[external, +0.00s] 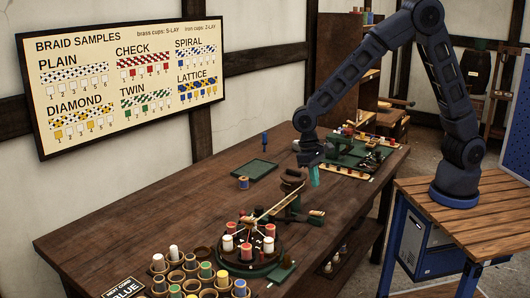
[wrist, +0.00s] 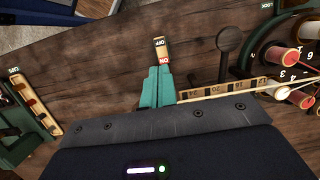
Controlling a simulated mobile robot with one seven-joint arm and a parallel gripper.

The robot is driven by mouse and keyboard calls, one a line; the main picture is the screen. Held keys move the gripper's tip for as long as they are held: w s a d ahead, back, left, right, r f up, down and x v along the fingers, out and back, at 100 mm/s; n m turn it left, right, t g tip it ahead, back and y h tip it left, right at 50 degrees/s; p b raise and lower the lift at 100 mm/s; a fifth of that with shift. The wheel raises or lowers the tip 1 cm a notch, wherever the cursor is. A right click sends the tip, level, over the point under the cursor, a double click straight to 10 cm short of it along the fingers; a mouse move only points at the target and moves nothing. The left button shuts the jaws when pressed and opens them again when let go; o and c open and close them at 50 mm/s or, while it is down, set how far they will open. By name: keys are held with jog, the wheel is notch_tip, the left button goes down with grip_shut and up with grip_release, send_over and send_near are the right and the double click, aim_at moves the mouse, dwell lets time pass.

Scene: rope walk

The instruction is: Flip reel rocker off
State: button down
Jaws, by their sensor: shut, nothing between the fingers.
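In the external view my gripper (external: 314,177) points down over the middle of the bench, and I cannot make out the rocker there.
A numbered scale strip (wrist: 220,90) and a dark round-headed lever (wrist: 229,42) lie right of the fingers. Spools stand on a round braiding stand (external: 248,262) at the bench front. A green tray (external: 254,169) lies left of my gripper. Bare bench (external: 150,215) is at left.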

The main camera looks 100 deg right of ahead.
aim_at(320, 213)
jog(key=x, duration=0.9)
jog(key=shift+s+f, duration=0.1)
jog(key=shift+f, duration=0.3)
jog(key=shift+s+a+f, duration=0.1)
jog(key=shift+a, duration=0.05)
jog(key=shift+s+a+f+t+h, duration=0.2)
jog(key=shift+s+f+t+h, duration=0.15)
jog(key=shift+t+h, duration=0.2)
jog(key=shift+w+d, duration=0.1)
jog(key=shift+d, duration=0.1)
jog(key=shift+w+d, duration=0.55)
jog(key=shift+d, duration=0.2)
jog(key=shift+a, duration=0.1)
notch_tip(320, 213, up, 14)
jog(key=shift+w+r, duration=0.25)
jog(key=shift+w, duration=0.2)
